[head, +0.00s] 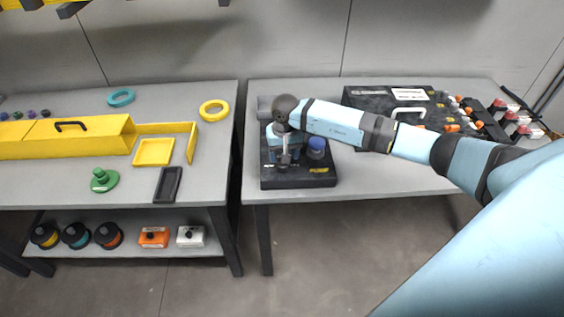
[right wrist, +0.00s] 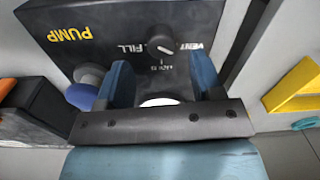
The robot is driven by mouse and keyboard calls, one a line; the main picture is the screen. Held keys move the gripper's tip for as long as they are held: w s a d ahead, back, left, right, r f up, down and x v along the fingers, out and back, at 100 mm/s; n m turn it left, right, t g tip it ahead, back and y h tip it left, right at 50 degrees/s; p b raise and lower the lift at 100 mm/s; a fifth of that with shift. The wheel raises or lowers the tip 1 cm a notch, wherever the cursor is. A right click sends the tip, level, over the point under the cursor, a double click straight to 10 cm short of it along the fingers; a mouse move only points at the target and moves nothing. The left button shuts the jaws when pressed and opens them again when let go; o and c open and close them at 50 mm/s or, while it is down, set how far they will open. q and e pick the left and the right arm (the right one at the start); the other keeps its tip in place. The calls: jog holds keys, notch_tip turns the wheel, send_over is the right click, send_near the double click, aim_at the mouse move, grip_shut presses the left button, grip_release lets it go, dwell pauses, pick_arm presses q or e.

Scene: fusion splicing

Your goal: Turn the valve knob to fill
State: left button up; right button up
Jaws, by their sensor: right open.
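The black pump box (head: 299,182) stands at the left end of the right table. Its face shows in the right wrist view (right wrist: 98,22) with a yellow PUMP label and white FILL and VENT labels. The round dark valve knob (right wrist: 160,38) sits between those two labels, with a pale mark on it. My right gripper (right wrist: 162,78) is open; its two blue fingers lie on either side of the view, below the knob, and nothing is between them. In the head view the right gripper (head: 284,155) is over the box and hides the knob. My left gripper is out of view.
A blue-capped part (head: 316,147) stands on the box beside the gripper. A black case (head: 365,97) with a white handle lies behind my right arm. The left table (head: 215,150) holds a yellow box (head: 85,148) and rings. A gap separates the tables.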

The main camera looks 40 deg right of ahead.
aim_at(282, 167)
jog(key=shift+a+f, duration=0.1)
jog(key=shift+f, duration=2.2)
jog(key=c, duration=0.9)
